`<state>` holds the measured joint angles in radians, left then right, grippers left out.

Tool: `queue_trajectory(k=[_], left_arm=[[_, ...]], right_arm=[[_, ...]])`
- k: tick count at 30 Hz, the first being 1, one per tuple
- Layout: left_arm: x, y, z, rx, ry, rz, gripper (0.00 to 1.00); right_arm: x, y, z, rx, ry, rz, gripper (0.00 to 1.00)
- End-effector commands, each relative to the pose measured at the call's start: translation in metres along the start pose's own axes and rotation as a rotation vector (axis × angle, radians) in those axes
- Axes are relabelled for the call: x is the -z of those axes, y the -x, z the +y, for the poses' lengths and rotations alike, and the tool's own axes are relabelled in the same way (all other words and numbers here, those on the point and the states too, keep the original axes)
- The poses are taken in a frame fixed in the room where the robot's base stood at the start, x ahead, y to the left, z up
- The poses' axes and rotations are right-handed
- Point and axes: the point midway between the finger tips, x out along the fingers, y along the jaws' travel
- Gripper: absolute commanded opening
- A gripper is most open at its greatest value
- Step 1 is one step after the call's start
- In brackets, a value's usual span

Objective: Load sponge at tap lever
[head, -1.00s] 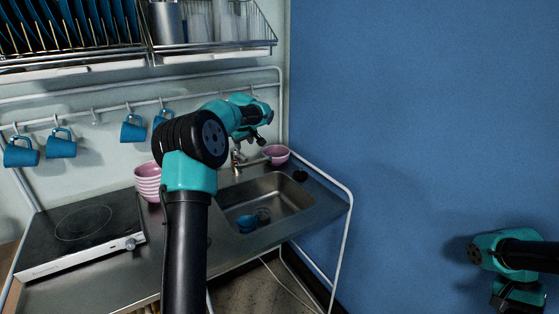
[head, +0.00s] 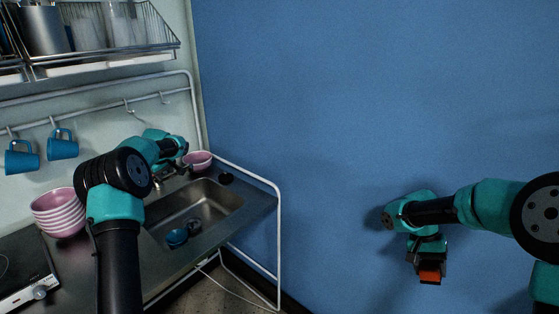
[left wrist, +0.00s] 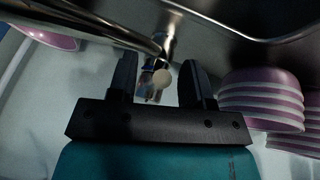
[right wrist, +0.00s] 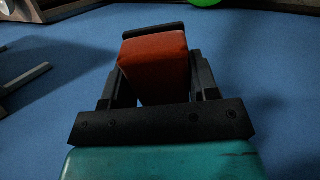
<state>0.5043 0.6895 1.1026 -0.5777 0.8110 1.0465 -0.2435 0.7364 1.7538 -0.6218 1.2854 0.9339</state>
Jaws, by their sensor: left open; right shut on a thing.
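An orange-red sponge (head: 430,276) is in my right gripper (head: 428,264), held in the air before the blue wall. In the right wrist view the sponge (right wrist: 155,58) is pressed between both fingers. My left gripper (left wrist: 159,70) is open at the tap behind the sink. In the left wrist view the tap lever (left wrist: 161,78), with a round end, shows between the two spread fingers; I cannot tell if they touch it. In the head view my left arm partly hides the tap (head: 170,174).
The steel sink (head: 208,203) holds a blue item (head: 177,237). Stacked pink bowls (head: 58,213) stand left of it, and a pink bowl (head: 198,160) behind it. Blue mugs (head: 62,146) hang on a rail. A white frame tube (head: 279,240) edges the counter's right side.

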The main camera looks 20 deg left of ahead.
Motion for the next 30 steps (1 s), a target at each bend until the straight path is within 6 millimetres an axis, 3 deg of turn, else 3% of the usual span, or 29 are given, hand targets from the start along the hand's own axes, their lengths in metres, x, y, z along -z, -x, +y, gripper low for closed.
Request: queue_trajectory(k=[8,23,30], left_arm=[[-0.0002,-0.0018,0.0,0.0,0.0,0.0,0.46],[-0.0002,-0.0015,0.0001,0.0,0.0,0.0,0.0],[-0.0002,-0.0014,0.0001,0.0,0.0,0.0,0.0]], right_arm=[[0.0,0.0001,0.0,0.0,0.0,0.0,0.35],[0.0,0.0,0.0,0.0,0.0,0.0,0.35],[0.0,0.0,0.0,0.0,0.0,0.0,0.35]])
